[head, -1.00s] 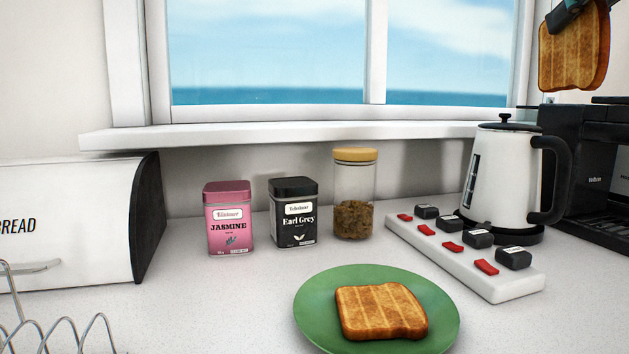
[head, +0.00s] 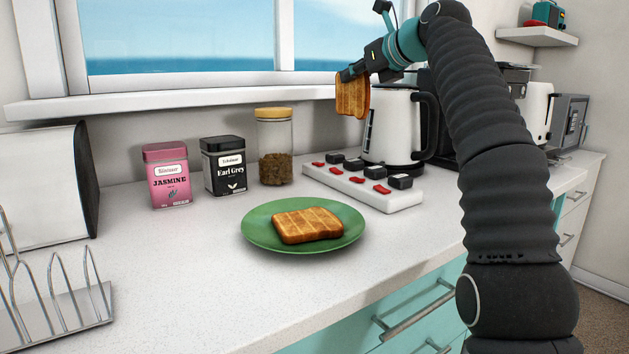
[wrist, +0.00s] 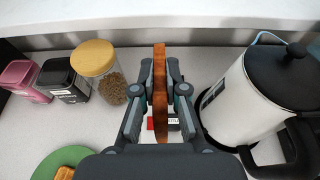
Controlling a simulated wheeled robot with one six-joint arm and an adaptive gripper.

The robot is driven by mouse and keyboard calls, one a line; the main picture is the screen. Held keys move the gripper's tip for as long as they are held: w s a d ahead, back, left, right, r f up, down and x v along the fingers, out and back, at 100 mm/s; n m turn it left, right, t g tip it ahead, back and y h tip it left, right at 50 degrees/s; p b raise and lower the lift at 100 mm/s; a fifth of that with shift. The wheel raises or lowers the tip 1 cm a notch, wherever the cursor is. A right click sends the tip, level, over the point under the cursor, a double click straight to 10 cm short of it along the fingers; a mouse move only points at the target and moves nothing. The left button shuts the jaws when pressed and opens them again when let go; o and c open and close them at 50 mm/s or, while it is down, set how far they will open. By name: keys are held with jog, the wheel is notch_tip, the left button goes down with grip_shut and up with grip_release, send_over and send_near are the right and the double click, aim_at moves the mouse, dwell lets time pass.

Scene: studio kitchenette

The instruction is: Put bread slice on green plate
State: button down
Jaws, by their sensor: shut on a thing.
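My gripper (head: 348,74) is shut on a toasted bread slice (head: 352,97), which hangs upright below the fingertips. In the wrist view the held slice (wrist: 160,90) shows edge-on between my gripper's fingers (wrist: 160,88). The green plate (head: 262,237) lies on the counter to the lower left of my gripper. Another toasted bread slice (head: 307,225) lies flat on the plate. A corner of the plate (wrist: 48,163) shows at the lower left in the wrist view.
A white kettle (head: 390,128) and a power strip (head: 395,201) with several plugs stand right of the plate. A jar (head: 275,135), black tin (head: 224,165) and pink tin (head: 167,177) stand behind it. A wire rack (head: 62,315) is at front left.

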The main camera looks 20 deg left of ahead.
jog(key=w+d+f, duration=0.2)
jog(key=w+f, duration=0.2)
jog(key=w, duration=0.1)
jog(key=shift+s+a+f+b, duration=1)
jog(key=shift+s+f+b, duration=0.6)
jog(key=shift+f, duration=0.15)
jog(key=shift+s+a+f+b, duration=0.95)
jog(key=shift+s+f+b, duration=0.65)
jog(key=shift+f, duration=0.2)
jog(key=shift+s+a+f+b, duration=1)
jog(key=shift+s+f+b, duration=0.5)
jog(key=shift+s+f, duration=0.2)
jog(key=shift+f, duration=0.25)
jog(key=c, duration=1.2)
grip_release()
